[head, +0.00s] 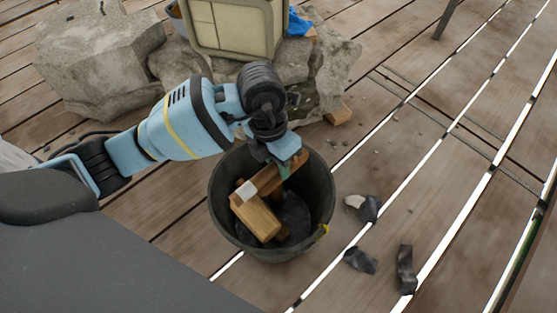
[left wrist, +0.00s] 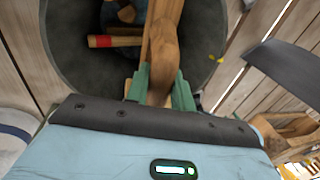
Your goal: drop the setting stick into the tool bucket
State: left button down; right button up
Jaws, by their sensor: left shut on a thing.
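The setting stick (head: 272,178) is a brown wooden bar. My left gripper (head: 286,164) is shut on its upper end, above the mouth of the tool bucket (head: 321,190). The stick slants down to the left over the bucket's opening; a pale patch shows near its lower end. In the left wrist view, the green fingers of my gripper (left wrist: 161,92) close on the stick (left wrist: 165,48) from both sides. The dark bucket (left wrist: 72,72) lies beyond it. I cannot tell whether the stick touches anything inside. My right gripper is not in view.
A tan wooden piece (head: 257,217) lies in the bucket. A red-handled tool (left wrist: 118,41) also lies there. Dark shards (head: 404,268) lie on the planks to the right. Big grey stones (head: 95,65) and a beige case (head: 232,25) stand behind.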

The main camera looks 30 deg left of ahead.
pick_arm(q)
jog(key=c, duration=1.4)
grip_release()
jog(key=shift+o, duration=1.4)
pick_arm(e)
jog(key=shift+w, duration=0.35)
pick_arm(q)
notch_tip(320, 180, up, 8)
jog(key=a+p, duration=0.1)
jog(key=p, duration=0.2)
jog(key=shift+w+a+f, duration=0.15)
jog(key=shift+w+a, duration=0.05)
jog(key=shift+w, duration=0.05)
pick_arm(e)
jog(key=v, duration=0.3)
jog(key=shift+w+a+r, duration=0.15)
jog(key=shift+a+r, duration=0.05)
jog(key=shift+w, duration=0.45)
